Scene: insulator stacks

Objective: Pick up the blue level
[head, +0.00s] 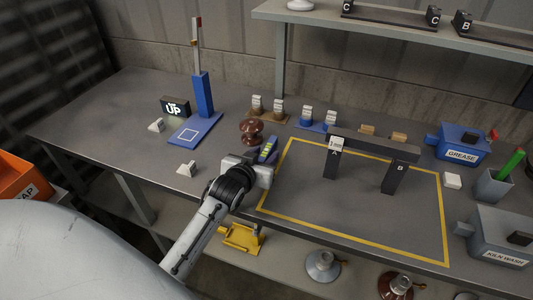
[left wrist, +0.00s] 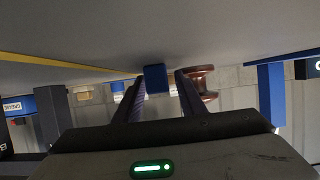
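The blue level (head: 268,147) is a small blue bar with a yellow-green patch. It is on the grey bench, just left of the yellow outline in the head view. My left gripper (head: 262,160) is right at it, and the gripper's body hides the level's near part. In the left wrist view the blue end of the level (left wrist: 155,78) shows between the two dark fingers of my left gripper (left wrist: 160,80). The fingers are apart, with a gap visible on the right side of the level. My right gripper is not in view.
A brown insulator piece (head: 251,131) stands close behind the level. A blue post stand (head: 203,95) is at the back left. A dark bridge marked A and B (head: 374,144) stands inside the yellow outline. White wedges (head: 187,169) lie on the left; the bench between them is mostly clear.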

